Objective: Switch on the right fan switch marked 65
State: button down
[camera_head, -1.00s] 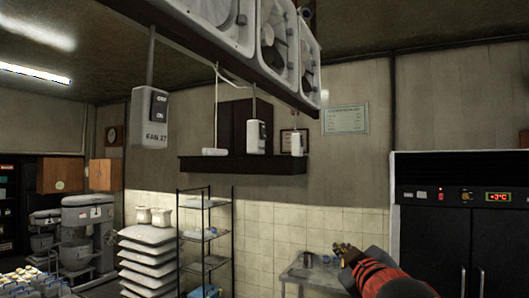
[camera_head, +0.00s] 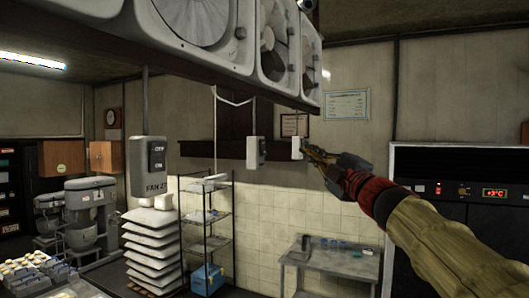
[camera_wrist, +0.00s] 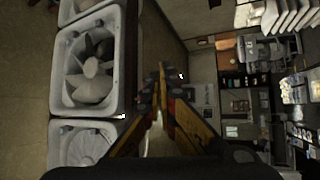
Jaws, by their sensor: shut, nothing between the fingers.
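Three grey-white fan switch boxes hang on rods below the fan row in the head view. The nearest box (camera_head: 156,165) is marked FAN 27. A middle box (camera_head: 256,152) hangs farther back, and the right box (camera_head: 297,148) is the smallest in the picture. No 65 can be read on any of them. My gripper (camera_head: 307,150) is shut and empty, its tip right beside the right box in the picture; whether it touches cannot be told. In the wrist view my closed fingers (camera_wrist: 160,75) point ahead, and no switch can be made out clearly.
Large white-framed fans (camera_head: 272,45) run along a dark beam overhead, close to my arm. A dark shelf (camera_head: 215,149) is on the wall behind the boxes. A metal table (camera_head: 330,262) stands below, and a black fridge (camera_head: 455,225) is at the right.

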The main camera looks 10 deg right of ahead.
aim_at(264, 147)
jog(key=w+a+f+b, duration=0.1)
jog(key=w+a+b, duration=0.1)
jog(key=w+a, duration=0.3)
jog(key=shift+a+b, duration=0.35)
jog(key=shift+a, duration=0.7)
jog(key=shift+w+a, duration=0.15)
jog(key=shift+w, duration=0.05)
dwell(0.8)
jog(key=shift+w+a, duration=0.15)
jog(key=shift+w+a+f, duration=0.1)
jog(key=shift+w+a, duration=0.05)
jog(key=shift+a, duration=0.15)
dwell(0.8)
jog(key=shift+d, duration=0.15)
jog(key=shift+s+d, duration=0.5)
jog(key=shift+d, duration=0.05)
jog(key=shift+w, duration=0.1)
